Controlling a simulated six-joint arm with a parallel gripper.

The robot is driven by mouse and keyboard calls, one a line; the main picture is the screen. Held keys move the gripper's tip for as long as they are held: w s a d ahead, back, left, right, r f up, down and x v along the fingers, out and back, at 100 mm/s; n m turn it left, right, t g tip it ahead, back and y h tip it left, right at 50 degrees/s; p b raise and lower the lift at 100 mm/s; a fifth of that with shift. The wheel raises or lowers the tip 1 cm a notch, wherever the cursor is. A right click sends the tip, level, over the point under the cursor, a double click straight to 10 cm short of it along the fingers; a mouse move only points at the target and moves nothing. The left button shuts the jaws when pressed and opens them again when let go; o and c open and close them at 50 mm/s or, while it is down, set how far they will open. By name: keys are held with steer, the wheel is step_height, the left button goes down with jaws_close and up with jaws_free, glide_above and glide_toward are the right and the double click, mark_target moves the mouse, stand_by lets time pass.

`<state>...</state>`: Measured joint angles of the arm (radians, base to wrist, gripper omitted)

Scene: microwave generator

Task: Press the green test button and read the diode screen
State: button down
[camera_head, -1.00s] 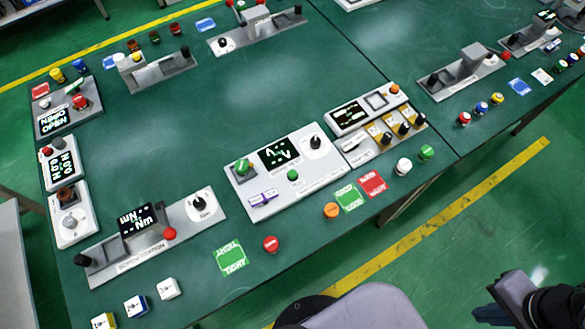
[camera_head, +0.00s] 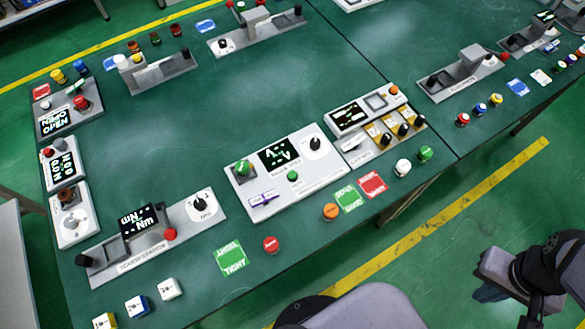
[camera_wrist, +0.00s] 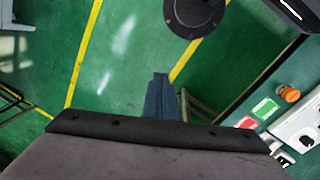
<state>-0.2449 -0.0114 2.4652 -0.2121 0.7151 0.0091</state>
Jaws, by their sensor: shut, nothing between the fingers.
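A white panel (camera_head: 322,172) in the middle of the head view carries a black screen (camera_head: 279,153) with light characters. I cannot tell which is the test button, or whether this is the diode screen. My gripper (camera_head: 487,293) is at the lower right, off the table over the floor, well apart from the panel. Its blue-grey fingers also show in the wrist view (camera_wrist: 158,80), shut with nothing between them.
An orange button (camera_head: 330,211), a green card (camera_head: 348,198), a red card (camera_head: 372,184) and a white button (camera_head: 403,167) lie along the near table edge. A neighbouring panel (camera_head: 350,115) has another screen and several black knobs. The floor (camera_head: 440,240) between gripper and table is clear.

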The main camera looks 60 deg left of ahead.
steer(key=w+a+n+t+p, duration=0.1)
steer(key=w+a+n+t, duration=0.15)
steer(key=a+n, duration=0.75)
steer(key=w+a+n+t+p, duration=0.1)
steer(key=a+n+t, duration=0.4)
steer(key=a, duration=1)
steer(key=s+a+f+n+y, duration=0.1)
steer(key=s+a+n+y, duration=0.2)
steer(key=s+a+n, duration=0.4)
steer(key=s+a+f+n+y+p, duration=0.1)
steer(key=s+a+n+y, duration=0.3)
steer(key=s+a, duration=0.9)
steer(key=a+f+n, duration=0.1)
steer(key=a+n, duration=0.2)
steer(key=shift+f+n, duration=0.15)
steer(key=shift+n, duration=0.15)
steer(key=shift+d+f, duration=0.1)
steer(key=b, duration=0.5)
glide_above(292, 175)
steer(key=f, duration=0.7)
steer(key=shift+s+d+f, duration=0.15)
steer(key=shift+s+d, duration=0.1)
steer(key=shift+s, duration=0.15)
steer(key=shift+f+b, duration=0.6)
steer(key=shift+f, duration=0.05)
